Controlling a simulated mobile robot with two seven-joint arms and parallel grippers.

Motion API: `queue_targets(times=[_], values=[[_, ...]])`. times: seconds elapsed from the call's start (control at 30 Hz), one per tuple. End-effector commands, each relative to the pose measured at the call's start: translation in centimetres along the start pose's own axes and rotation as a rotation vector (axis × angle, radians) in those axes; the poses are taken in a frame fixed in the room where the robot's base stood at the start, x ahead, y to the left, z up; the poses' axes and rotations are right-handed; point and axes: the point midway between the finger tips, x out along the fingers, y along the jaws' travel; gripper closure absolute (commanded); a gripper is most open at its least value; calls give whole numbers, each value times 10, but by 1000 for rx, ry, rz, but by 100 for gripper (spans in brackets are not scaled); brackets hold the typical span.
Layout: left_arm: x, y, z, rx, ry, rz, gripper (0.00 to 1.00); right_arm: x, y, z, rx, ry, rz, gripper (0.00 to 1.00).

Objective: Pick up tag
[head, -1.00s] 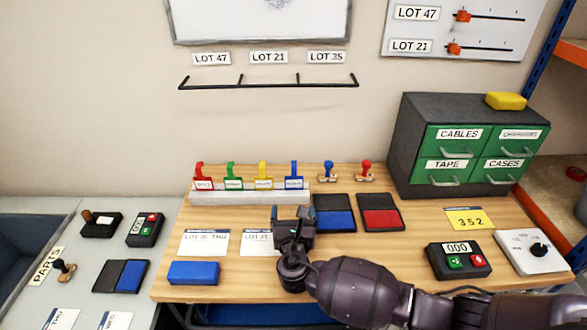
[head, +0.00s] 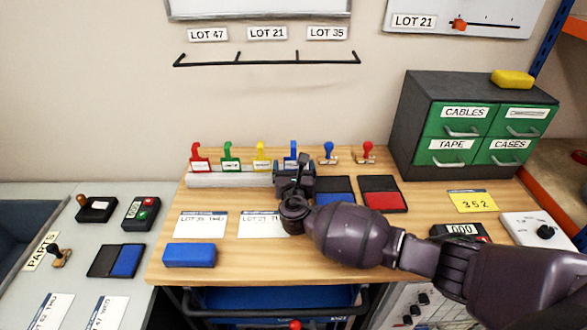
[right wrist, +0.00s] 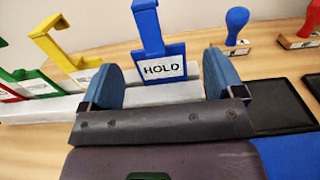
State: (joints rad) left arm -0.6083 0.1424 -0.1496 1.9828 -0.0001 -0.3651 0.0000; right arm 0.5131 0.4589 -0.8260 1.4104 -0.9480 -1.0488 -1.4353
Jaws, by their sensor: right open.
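A row of colored hook tags stands in a pale rack (head: 230,180) on the wooden table: red (head: 199,158), green (head: 230,156), yellow (head: 261,157) and blue (head: 293,152). The blue tag carries a white label reading HOLD in the right wrist view (right wrist: 163,68). My right gripper (head: 294,170) is at the right end of the rack. In the right wrist view its two blue fingers (right wrist: 162,80) are apart, one on each side of the blue tag, with a gap on both sides. The tag stands upright in the rack. My left gripper is not in view.
Blue and red stamps (head: 329,153) stand right of the rack, behind a blue ink pad (head: 335,191) and a red one (head: 383,194). Paper cards (head: 201,225) and a blue block (head: 189,255) lie in front. A drawer cabinet (head: 415,120) stands at the back right.

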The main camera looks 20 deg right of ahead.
Motion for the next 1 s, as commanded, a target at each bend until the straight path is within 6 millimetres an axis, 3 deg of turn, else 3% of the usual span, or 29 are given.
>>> queue_targets(times=[0.2,0.5,0.83,1.0], values=[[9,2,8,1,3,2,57,17,0,-3,-2,1,0,13],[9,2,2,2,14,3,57,19,0,0,-2,1,0,14],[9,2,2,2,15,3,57,19,0,-1,-1,1,0,65],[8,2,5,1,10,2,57,19,0,-1,-1,1,0,66]])
